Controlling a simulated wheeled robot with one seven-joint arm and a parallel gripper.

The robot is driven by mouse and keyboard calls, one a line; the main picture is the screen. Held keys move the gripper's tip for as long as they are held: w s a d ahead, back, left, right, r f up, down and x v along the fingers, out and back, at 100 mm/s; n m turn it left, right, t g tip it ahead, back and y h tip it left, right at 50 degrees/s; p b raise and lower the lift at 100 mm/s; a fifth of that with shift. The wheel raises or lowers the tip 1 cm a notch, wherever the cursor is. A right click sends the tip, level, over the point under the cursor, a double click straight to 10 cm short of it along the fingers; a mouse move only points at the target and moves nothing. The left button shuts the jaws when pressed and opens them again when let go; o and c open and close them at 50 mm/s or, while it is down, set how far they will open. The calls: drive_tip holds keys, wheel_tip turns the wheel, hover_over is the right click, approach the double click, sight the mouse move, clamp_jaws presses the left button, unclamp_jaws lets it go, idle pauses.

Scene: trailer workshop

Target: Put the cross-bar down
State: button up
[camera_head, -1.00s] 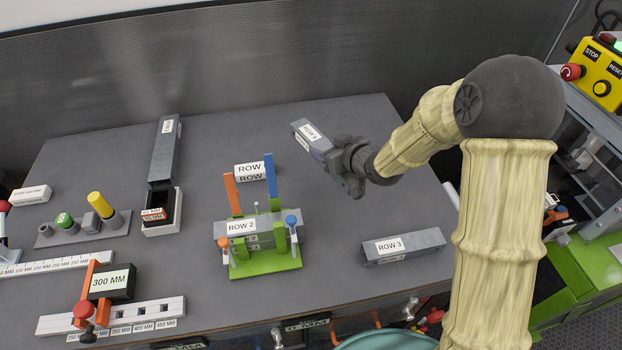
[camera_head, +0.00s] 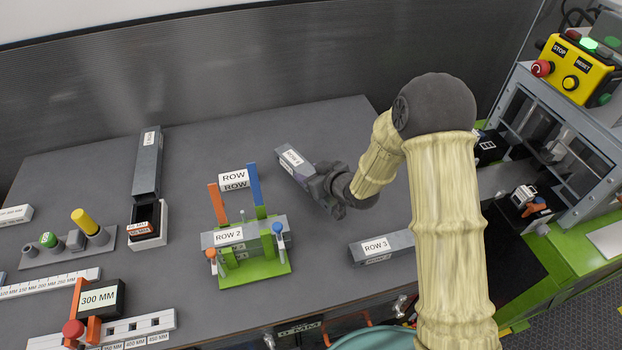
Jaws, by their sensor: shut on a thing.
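The cross-bar, a grey bar with a white ROW label (camera_head: 292,158), is at the back right of the grey bench (camera_head: 330,115). My gripper (camera_head: 318,181) is shut on its near right end. The bar lies slantwise, its far end toward the upper left. I cannot tell whether its underside touches the bench. Another grey bar labelled ROW 2 (camera_head: 228,236) sits in a green fixture (camera_head: 250,274) with orange and blue uprights. A third bar, labelled ROW 3 (camera_head: 376,245), lies on the bench at the right, partly behind my arm.
A white ROW block (camera_head: 234,177) stands behind the fixture. A 300 MM stop (camera_head: 98,298) is at front left. A green machine (camera_head: 575,265) stands at right. The back middle bench is clear.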

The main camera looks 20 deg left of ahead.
sight(336, 200)
drive_tip(key=shift+f, duration=1.35)
drive_tip(key=shift+f, duration=0.2)
drive_tip(key=o, duration=1.1)
drive_tip(key=shift+r, duration=0.15)
drive_tip(key=shift+r, duration=0.1)
drive_tip(key=b+v, duration=0.2)
drive_tip(key=v, duration=1)
